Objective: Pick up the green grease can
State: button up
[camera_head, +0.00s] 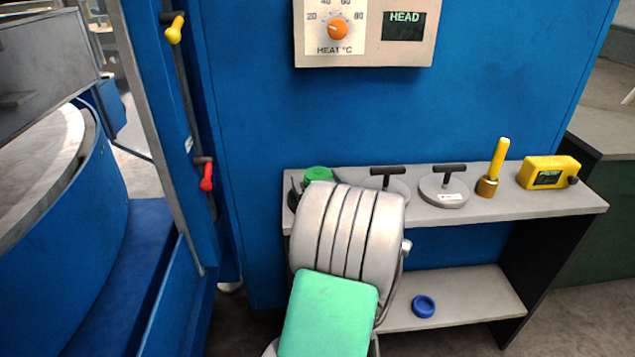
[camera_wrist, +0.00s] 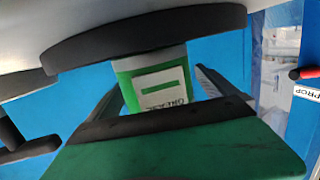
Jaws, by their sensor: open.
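The green grease can (camera_head: 318,174) stands at the left end of the upper shelf in the head view. Only its green top shows there; my arm hides the rest. In the wrist view the can (camera_wrist: 165,85) appears upside down, green with a pale label. My gripper (camera_wrist: 159,77) is open, with one dark finger on each side of the can in that picture. I cannot tell whether the fingers reach around it or stop short. A dark curved rim (camera_wrist: 145,38) covers the can's base end in this view.
Round grey dies with black handles (camera_head: 443,190) stand right of the can, one close to it. Farther right are a yellow-handled brass tool (camera_head: 490,172) and a yellow device (camera_head: 549,173). A blue ring (camera_head: 423,306) lies on the lower shelf. A blue panel stands behind.

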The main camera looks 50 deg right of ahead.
jog(key=shift+w+d+f, duration=0.1)
jog(key=shift+w+d, duration=0.3)
jog(key=shift+w, duration=0.1)
jog(key=shift+c, duration=0.4)
jog(key=shift+s, duration=0.1)
jog(key=c, duration=1.8)
jog(key=shift+c, duration=0.4)
